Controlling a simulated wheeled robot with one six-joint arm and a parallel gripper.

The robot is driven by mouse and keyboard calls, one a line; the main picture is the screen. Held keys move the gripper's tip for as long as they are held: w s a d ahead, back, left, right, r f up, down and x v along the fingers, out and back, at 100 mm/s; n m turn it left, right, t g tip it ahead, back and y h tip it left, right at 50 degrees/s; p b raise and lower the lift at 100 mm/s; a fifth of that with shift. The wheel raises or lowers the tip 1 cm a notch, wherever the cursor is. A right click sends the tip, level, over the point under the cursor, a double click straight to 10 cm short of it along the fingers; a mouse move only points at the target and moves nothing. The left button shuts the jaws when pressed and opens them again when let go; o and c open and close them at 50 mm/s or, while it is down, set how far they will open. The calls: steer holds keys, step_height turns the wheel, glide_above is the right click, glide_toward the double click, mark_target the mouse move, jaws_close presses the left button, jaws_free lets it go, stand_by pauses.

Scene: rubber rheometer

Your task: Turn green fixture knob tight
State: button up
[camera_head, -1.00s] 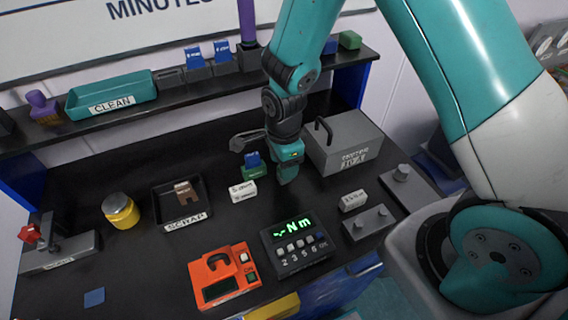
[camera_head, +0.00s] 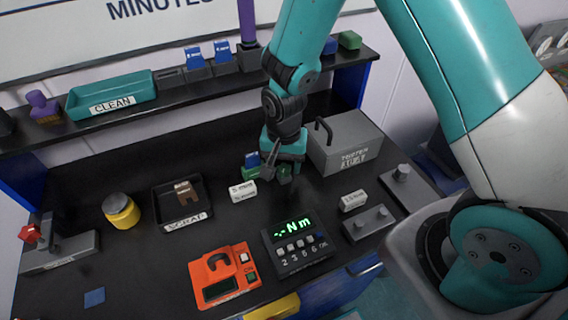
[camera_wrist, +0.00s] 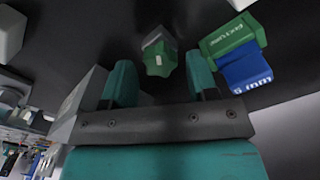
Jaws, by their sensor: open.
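A green lobed knob (camera_wrist: 159,60) with a pale mark on top sits on a grey base in the wrist view. My gripper (camera_wrist: 161,78) is open, its two green fingers on either side of the knob's line and the knob just beyond the fingertips. I cannot tell whether they touch it. A green block (camera_wrist: 226,40) with a "FIXTURE" label lies beside the knob, against a blue block (camera_wrist: 246,72). In the head view my gripper (camera_head: 284,172) is low over the bench, right of the green block (camera_head: 250,174), and mostly hides the knob.
A grey lidded box (camera_head: 345,143) stands close right of my gripper. A white labelled block (camera_head: 242,190) lies at front left. A black display unit (camera_head: 294,245) and an orange device (camera_head: 223,276) stand nearer the front. A scrap tray (camera_head: 183,225) is to the left.

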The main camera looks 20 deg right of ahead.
steer(key=n, duration=0.6)
steer(key=c, duration=0.8)
steer(key=m, duration=0.4)
steer(key=shift+m, duration=0.3)
steer(key=shift+m, duration=0.4)
steer(key=o, duration=0.9)
steer(key=shift+r, duration=0.1)
